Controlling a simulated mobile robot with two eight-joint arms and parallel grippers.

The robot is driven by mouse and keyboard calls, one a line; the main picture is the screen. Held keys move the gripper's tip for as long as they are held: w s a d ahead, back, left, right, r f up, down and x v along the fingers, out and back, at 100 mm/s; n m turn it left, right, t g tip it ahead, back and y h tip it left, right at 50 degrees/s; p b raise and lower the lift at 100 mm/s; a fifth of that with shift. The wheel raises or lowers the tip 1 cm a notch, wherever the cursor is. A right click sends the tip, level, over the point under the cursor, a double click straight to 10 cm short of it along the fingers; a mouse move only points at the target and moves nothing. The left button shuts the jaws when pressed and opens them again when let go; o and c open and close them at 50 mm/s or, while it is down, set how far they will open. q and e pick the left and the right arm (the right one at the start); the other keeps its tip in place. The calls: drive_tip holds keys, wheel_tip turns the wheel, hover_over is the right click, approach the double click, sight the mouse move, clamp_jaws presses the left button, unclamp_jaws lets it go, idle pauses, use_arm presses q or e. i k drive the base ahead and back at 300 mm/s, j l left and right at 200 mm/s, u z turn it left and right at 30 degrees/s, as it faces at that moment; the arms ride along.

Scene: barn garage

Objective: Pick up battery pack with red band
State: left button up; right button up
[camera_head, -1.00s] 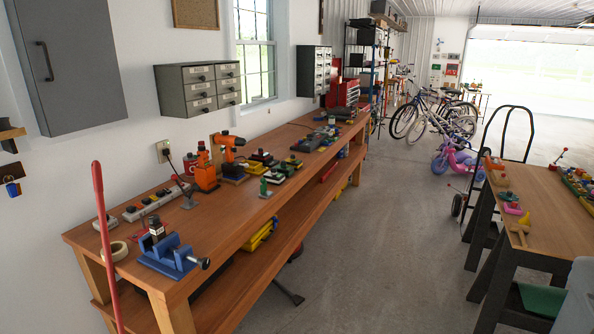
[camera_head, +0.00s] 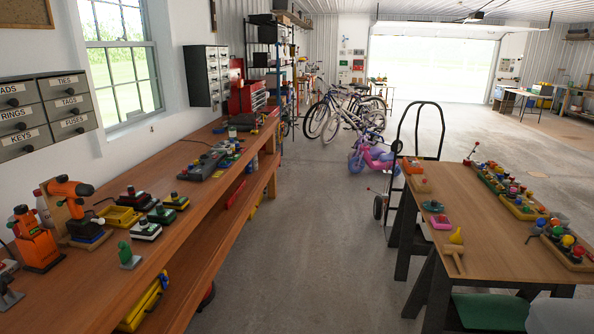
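Several small battery-like blocks with dark tops stand on the long wooden workbench (camera_head: 185,254) at the left. A whitish and dark block (camera_head: 145,231) is nearest, a dark block (camera_head: 161,214) is behind it, and a green-edged block (camera_head: 177,202) is farther back. A yellow tray (camera_head: 118,217) lies beside them. I cannot make out a red band on any block at this size.
An orange drill (camera_head: 68,190) and an orange tool (camera_head: 36,248) stand left of the blocks. A second table (camera_head: 480,225) with toys stands at the right. The concrete floor (camera_head: 310,250) between is clear. Bicycles (camera_head: 343,115) and a hand truck (camera_head: 418,150) stand farther back.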

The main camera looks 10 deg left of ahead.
sight(131, 196)
drive_tip(key=i+u, duration=0.25)
drive_tip(key=i, duration=0.2)
drive_tip(key=i+l+u, duration=0.25)
drive_tip(key=i, duration=0.2)
drive_tip(key=i+l+u, duration=0.25)
drive_tip(key=i, duration=0.2)
drive_tip(key=i+u, duration=0.2)
drive_tip(key=u, duration=0.3)
drive_tip(key=i+l+u, duration=0.2)
drive_tip(key=u, duration=0.3)
drive_tip(key=i+l+u, duration=0.2)
drive_tip(key=u, duration=0.25)
